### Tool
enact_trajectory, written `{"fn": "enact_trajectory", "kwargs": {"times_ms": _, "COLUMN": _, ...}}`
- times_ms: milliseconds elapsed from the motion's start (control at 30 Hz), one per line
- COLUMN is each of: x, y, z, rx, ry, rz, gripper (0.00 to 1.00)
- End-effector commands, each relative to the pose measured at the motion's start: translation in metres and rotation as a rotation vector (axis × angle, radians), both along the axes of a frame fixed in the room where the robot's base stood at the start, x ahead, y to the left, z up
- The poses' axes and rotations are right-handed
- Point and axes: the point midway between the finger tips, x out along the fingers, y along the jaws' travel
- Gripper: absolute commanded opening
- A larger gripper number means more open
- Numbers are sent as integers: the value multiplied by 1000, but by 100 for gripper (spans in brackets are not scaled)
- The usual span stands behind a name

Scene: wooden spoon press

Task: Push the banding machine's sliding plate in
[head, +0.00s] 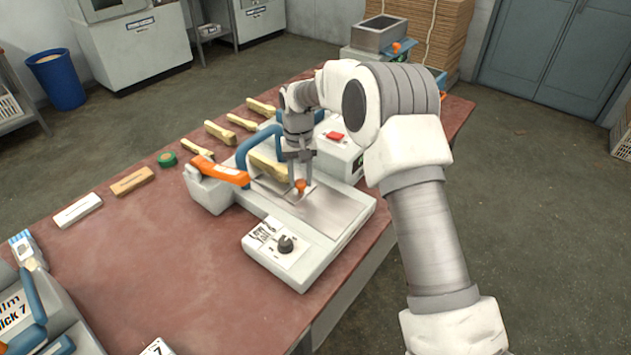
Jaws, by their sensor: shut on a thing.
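The banding machine (215,195) is a white bench unit in the middle of the table, with blue curved handles and an orange lever (220,171). Its metal sliding plate (325,212) lies flat on the front right of the machine and bears a small orange knob (301,188). My gripper (300,187) points down over the plate, its fingers shut on the knob. A wooden spoon or bundle of spoons (266,166) lies in the machine just left of my gripper. The plate's far end is partly hidden by my gripper and the machine.
A control box with a black dial (285,243) is at the machine's front. Several wooden spoons (220,133), a green tape roll (167,159), a wooden block (132,181) and a white block (78,209) lie on the table (160,260). Its front middle is clear.

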Motion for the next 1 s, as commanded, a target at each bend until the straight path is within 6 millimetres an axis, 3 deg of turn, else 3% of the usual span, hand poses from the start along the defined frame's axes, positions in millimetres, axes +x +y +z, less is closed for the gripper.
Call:
{"fn": "enact_trajectory", "kwargs": {"times_ms": 200, "x": 10, "y": 15, "z": 1, "rx": 1, "ry": -2, "rz": 1, "gripper": 0}}
{"fn": "enact_trajectory", "kwargs": {"times_ms": 667, "x": 13, "y": 20, "z": 2, "rx": 8, "ry": -9, "rz": 1, "gripper": 0}}
{"fn": "enact_trajectory", "kwargs": {"times_ms": 700, "x": 13, "y": 20, "z": 2, "rx": 8, "ry": -10, "rz": 2, "gripper": 46}}
{"fn": "enact_trajectory", "kwargs": {"times_ms": 833, "x": 13, "y": 19, "z": 2, "rx": 6, "ry": -7, "rz": 2, "gripper": 69}}
{"fn": "enact_trajectory", "kwargs": {"times_ms": 1000, "x": 12, "y": 18, "z": 1, "rx": 3, "ry": -4, "rz": 1, "gripper": 69}}
